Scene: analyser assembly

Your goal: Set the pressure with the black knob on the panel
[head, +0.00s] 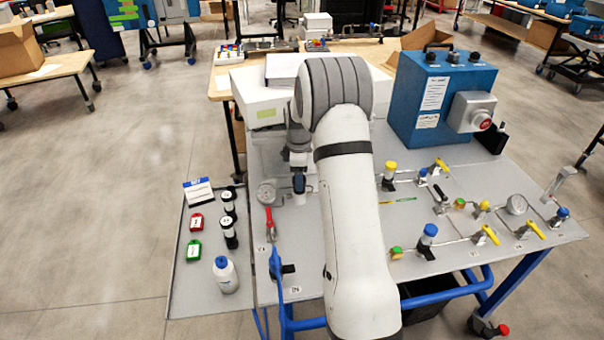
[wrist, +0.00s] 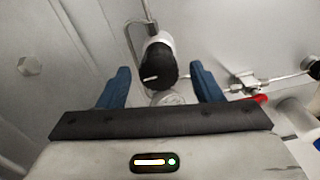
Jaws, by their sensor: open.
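The black knob (wrist: 158,68) with a white pointer line sits on a pale round body fixed to the panel (wrist: 85,55) in the wrist view. My gripper (wrist: 160,76) is open, with its two blue fingers apart on the left and right of the knob. There are visible gaps on both sides, so neither finger appears to touch it.
A side tray (head: 185,290) at the left holds tags and bottles. Yellow-handled valves (head: 490,235) and a blue box (head: 435,95) are on the right.

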